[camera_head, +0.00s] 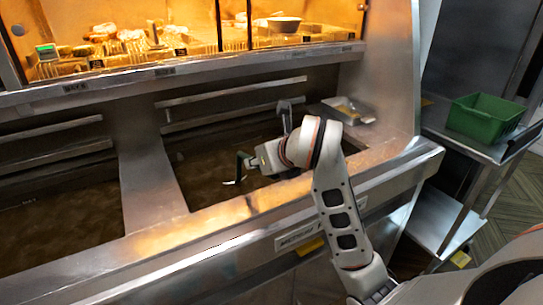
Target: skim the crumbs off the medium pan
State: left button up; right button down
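The medium pan (205,195) is a steel-edged well of brown oil in the range, with a partly covered label starting "MEDIUM" (298,238) on the front below it. Crumbs cannot be made out on the dark oil. My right arm reaches in from the right over the front edge. My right gripper (240,168) is over the pan, pointing left, with a dark finger and a pale tip showing. Whether it holds anything is unclear. A grey upright piece (287,112) shows behind my wrist; I cannot tell what it is. My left gripper is out of view.
Another oil well (60,225) lies to the left, past a steel divider (150,185). A small metal tray (345,108) sits at the back right. A lit food display (180,40) runs behind. A green bin (484,117) stands on a steel cart at the right.

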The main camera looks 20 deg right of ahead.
jog(key=w+d+b, duration=0.2)
jog(key=w+d, duration=0.1)
jog(key=d, duration=2.8)
pick_arm(q)
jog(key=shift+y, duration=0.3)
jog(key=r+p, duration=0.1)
jog(key=p, duration=0.2)
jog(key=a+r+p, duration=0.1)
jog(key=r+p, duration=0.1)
jog(key=p, duration=0.1)
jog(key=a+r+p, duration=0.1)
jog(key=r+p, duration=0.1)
jog(key=p, duration=0.2)
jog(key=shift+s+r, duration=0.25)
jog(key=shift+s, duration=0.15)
pick_arm(e)
notch_tip(320, 180, up, 14)
jog(key=shift+s, duration=0.3)
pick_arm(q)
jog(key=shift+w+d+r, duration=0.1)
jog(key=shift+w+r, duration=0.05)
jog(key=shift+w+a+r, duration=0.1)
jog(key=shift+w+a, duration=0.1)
